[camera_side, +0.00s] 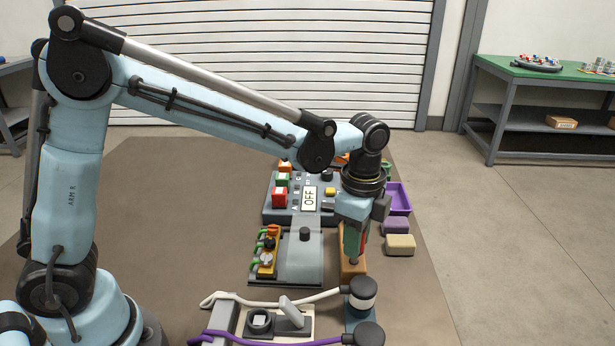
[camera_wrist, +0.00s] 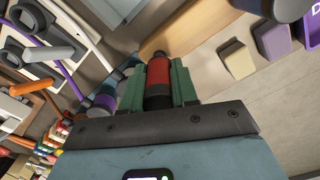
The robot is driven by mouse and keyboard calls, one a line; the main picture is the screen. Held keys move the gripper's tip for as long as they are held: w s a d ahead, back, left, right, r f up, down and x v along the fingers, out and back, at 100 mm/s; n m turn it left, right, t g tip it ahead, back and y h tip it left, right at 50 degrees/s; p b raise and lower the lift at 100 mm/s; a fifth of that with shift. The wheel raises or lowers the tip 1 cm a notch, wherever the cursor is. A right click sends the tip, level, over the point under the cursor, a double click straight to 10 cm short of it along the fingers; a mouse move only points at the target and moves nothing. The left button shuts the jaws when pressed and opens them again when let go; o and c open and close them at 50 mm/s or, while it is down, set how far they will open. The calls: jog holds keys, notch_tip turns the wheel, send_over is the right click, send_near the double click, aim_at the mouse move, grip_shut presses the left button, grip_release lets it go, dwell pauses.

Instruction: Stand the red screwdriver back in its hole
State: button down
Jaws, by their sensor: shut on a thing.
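My gripper (camera_wrist: 158,88) is shut on the red screwdriver (camera_wrist: 157,72). Its red handle with dark ends sits between the two green fingers. In the side view my gripper (camera_side: 354,246) points down at a tan wooden block (camera_side: 352,269), with only a sliver of red showing beside the fingers. The wooden block also shows in the wrist view (camera_wrist: 205,28), beyond the screwdriver. The screwdriver's tip and any hole in the block are hidden, so I cannot tell whether the tip is in it.
A grey panel with an OFF sign (camera_side: 309,198) and coloured buttons stands behind. A purple bin (camera_side: 400,198), a purple block (camera_side: 395,225) and a beige block (camera_side: 400,245) lie to the right. A dark-capped post (camera_side: 362,291), a white cable (camera_side: 268,302) and a purple cable (camera_side: 268,342) are in front.

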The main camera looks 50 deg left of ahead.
jog(key=shift+f, duration=0.65)
jog(key=c, duration=0.8)
grip_release()
jog(key=shift+r, duration=0.15)
notch_tip(320, 180, up, 12)
jog(key=shift+f, duration=0.1)
jog(key=s+a+f+n+t, duration=0.1)
jog(key=s+a+n+t, duration=0.1)
jog(key=s+a+n, duration=0.1)
jog(key=s+a+f+n+t, duration=0.2)
jog(key=s+a+n, duration=0.2)
jog(key=n, duration=0.3)
jog(key=s+a+f+n+t, duration=0.2)
jog(key=s+a+n+t, duration=0.1)
jog(key=s+a+n, duration=0.1)
jog(key=shift+s+a+f+n, duration=0.1)
jog(key=shift+a+f+n, duration=0.1)
jog(key=shift+a+n, duration=0.55)
